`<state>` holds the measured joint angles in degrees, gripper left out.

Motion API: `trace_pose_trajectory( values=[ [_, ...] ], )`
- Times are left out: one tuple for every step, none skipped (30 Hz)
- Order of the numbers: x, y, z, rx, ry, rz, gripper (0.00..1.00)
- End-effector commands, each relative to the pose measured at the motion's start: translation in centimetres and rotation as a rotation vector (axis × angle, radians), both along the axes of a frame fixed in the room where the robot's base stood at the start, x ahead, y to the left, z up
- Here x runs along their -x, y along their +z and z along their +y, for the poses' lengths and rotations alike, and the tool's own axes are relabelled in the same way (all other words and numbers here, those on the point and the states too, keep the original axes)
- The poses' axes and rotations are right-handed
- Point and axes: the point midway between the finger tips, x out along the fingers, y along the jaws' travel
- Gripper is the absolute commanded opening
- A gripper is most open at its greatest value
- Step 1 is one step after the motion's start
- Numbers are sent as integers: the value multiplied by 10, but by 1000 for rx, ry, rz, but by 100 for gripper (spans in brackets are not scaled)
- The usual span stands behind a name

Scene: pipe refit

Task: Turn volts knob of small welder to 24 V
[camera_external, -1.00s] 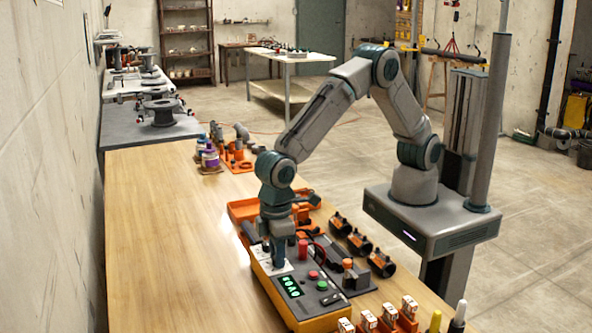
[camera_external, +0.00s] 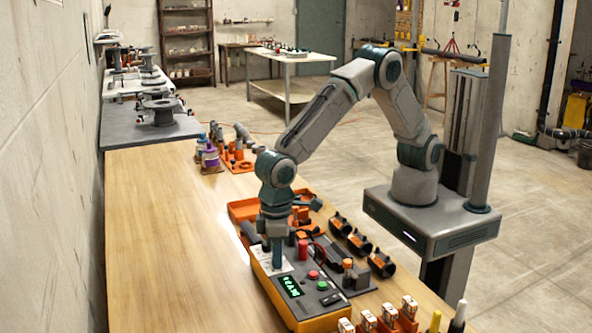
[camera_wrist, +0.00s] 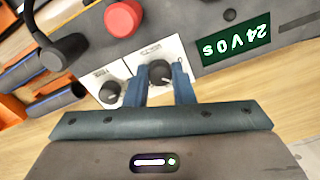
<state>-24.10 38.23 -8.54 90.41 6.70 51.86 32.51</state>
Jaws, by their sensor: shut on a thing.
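The small welder (camera_external: 318,323) is an orange box with a grey top on the wooden bench. Its display (camera_external: 291,287) is lit green; in the wrist view the display (camera_wrist: 235,38) shows tilted characters that seem to read 24V0S. A black knob (camera_wrist: 160,75) sits on a white label plate. My gripper (camera_wrist: 160,88) has its blue fingers on both sides of this knob, shut on it. In the external view my gripper (camera_external: 278,262) points down at the panel and the knob is hidden. A second black knob (camera_wrist: 110,92) is left of the fingers.
A red button (camera_wrist: 123,18) is close to the knobs. A green button (camera_external: 322,286) is farther along the panel. Black-and-orange clamps (camera_external: 360,243) lie right of the welder, and orange blocks (camera_external: 388,317) stand in front. The bench to the left is clear.

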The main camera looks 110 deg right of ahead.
Motion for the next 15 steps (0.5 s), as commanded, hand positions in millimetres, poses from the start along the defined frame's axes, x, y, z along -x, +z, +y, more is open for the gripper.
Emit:
trace_pose_trajectory(
  values=[
    [0, 1, 1, -1, 1, -1, 0],
    [0, 1, 1, -1, 1, -1, 28],
    [0, 1, 1, -1, 1, -1, 39],
    [0, 0, 0, -1, 1, -1, 44],
    [0, 0, 0, -1, 1, -1, 44],
    [0, 0, 0, -1, 1, -1, 44],
    [0, 0, 0, -1, 1, -1, 44],
    [0, 0, 0, -1, 1, -1, 44],
    [0, 0, 0, -1, 1, -1, 44],
    [0, 0, 0, -1, 1, -1, 44],
    [0, 0, 0, -1, 1, 0, 44],
    [0, 1, 0, -1, 1, -1, 44],
    [0, 2, 0, -1, 1, -1, 44],
    [0, 3, 0, -1, 1, -1, 44],
    [0, 6, 0, -1, 1, -1, 44]
  ],
)
